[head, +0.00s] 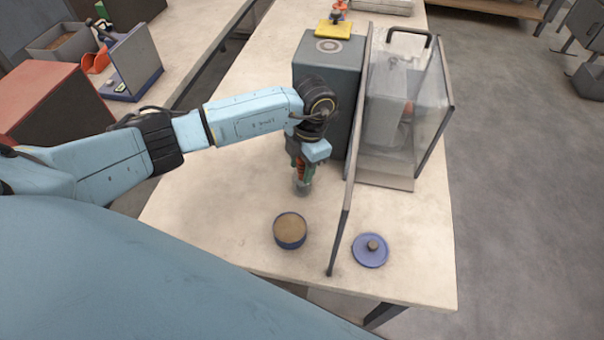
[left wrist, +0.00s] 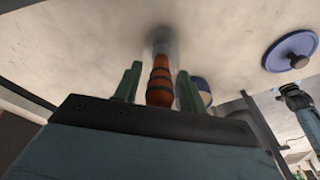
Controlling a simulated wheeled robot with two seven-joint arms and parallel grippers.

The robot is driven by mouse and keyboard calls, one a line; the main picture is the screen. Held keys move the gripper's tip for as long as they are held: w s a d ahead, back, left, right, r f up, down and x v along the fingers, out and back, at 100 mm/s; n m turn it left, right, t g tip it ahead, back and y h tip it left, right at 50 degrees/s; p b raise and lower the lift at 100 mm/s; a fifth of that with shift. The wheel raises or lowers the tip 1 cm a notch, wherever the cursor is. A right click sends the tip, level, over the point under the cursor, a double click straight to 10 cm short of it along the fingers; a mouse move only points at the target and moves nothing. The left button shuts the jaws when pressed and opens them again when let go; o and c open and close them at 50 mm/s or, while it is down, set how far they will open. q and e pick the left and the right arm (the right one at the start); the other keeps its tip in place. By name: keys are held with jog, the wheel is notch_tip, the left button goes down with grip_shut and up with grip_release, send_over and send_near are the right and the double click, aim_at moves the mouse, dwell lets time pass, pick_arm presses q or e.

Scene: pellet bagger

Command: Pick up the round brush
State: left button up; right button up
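The round brush has an orange handle with dark bands, seen in the left wrist view (left wrist: 160,82), and a pale, blurry bristle end. In the head view the brush (head: 302,188) stands upright, bristle end down at the table, its handle mostly hidden by my gripper. My left gripper (head: 301,164) points down over it. In the left wrist view my left gripper's green fingers (left wrist: 158,80) are on either side of the handle, with a narrow gap showing on each side. They look open around it.
A round blue tub (head: 290,231) with tan contents stands in front of the brush. A blue lid with a knob (head: 370,250) lies to its right, beyond a clear upright panel (head: 344,210). A grey machine box (head: 328,75) stands close behind my gripper. The table (head: 215,215) is bare on the left.

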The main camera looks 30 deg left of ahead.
pick_arm(q)
jog(key=c, duration=0.8)
jog(key=shift+r, duration=0.1)
notch_tip(320, 180, up, 18)
jog(key=shift+f, duration=0.1)
